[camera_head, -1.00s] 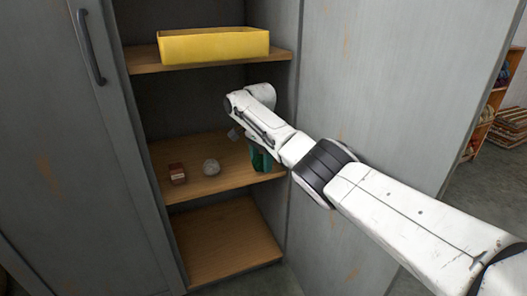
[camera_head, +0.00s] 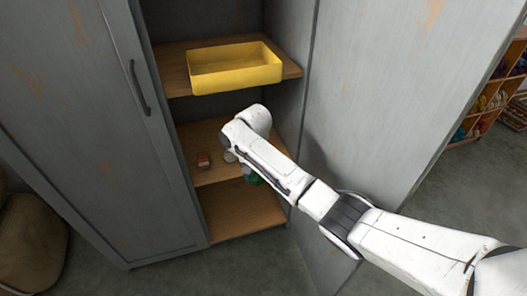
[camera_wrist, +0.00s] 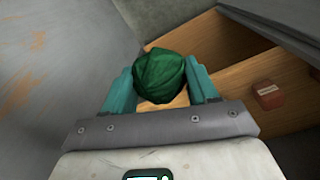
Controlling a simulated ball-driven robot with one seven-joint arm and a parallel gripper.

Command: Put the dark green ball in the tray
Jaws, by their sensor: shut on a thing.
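In the wrist view my gripper (camera_wrist: 160,88) is shut on the dark green ball (camera_wrist: 160,74), with a teal finger on each side of it. In the head view my arm hides most of the gripper and ball, and only a bit of green shows below the wrist at the middle shelf. The yellow tray (camera_head: 238,80) stands on the upper shelf of the grey cabinet, above my gripper. The part of its inside that shows looks empty.
The lower shelf (camera_head: 235,210) is bare. A grey door (camera_head: 135,130) stands at the left, a grey panel (camera_head: 375,100) at the right.

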